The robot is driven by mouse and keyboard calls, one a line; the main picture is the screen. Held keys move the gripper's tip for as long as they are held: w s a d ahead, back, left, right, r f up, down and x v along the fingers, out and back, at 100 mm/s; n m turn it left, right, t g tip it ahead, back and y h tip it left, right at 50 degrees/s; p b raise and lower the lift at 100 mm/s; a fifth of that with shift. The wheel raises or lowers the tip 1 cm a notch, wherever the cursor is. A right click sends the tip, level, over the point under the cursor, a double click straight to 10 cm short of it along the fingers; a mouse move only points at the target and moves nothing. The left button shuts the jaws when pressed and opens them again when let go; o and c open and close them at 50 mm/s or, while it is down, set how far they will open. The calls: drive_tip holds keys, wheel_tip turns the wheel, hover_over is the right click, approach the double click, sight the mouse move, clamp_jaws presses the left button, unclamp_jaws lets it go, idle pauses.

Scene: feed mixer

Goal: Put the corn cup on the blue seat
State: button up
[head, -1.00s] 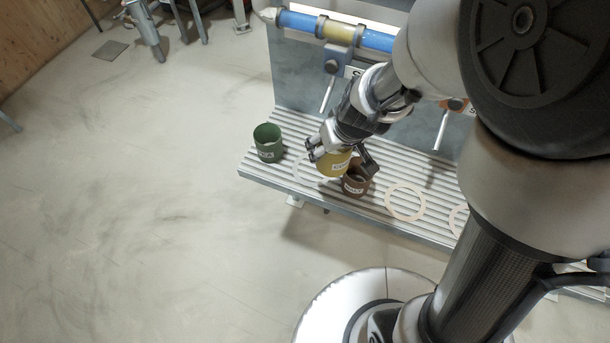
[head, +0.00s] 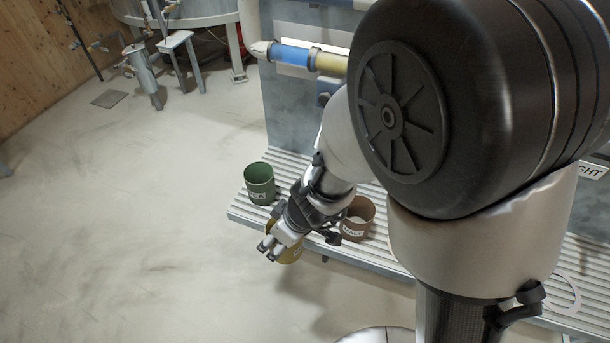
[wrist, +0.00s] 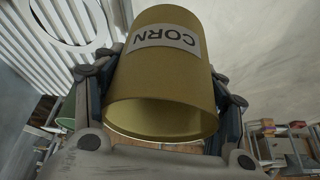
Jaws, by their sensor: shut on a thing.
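The yellow corn cup (wrist: 165,85) fills the middle of the wrist view, its CORN label facing the camera. My gripper (head: 277,249) is shut on it, with a finger on each side. In the head view the cup (head: 291,254) shows partly behind my gripper, held out past the front edge of the slatted bench. No blue seat can be made out on the part of the bench that shows; my arm hides much of it.
A green cup (head: 259,183) stands at the left end of the slatted bench (head: 240,213). A brown malt cup (head: 358,218) stands right of my gripper. A pale ring (head: 565,292) marks the bench farther right. Open floor lies left and in front.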

drive_tip(key=w+d+p, duration=0.1)
drive_tip(key=w, duration=0.3)
drive_tip(key=w+d+p, duration=0.2)
drive_tip(key=w, duration=0.2)
drive_tip(key=w+d+p, duration=0.1)
drive_tip(key=w+p, duration=0.1)
drive_tip(key=w, duration=0.3)
drive_tip(key=shift+d+r, duration=0.1)
drive_tip(key=shift+d, duration=0.3)
drive_tip(key=shift+w, duration=0.2)
drive_tip(key=shift+f+b, duration=0.6)
drive_tip(key=shift+f, duration=1.25)
drive_tip(key=shift+f, duration=0.15)
drive_tip(key=o, duration=1.1)
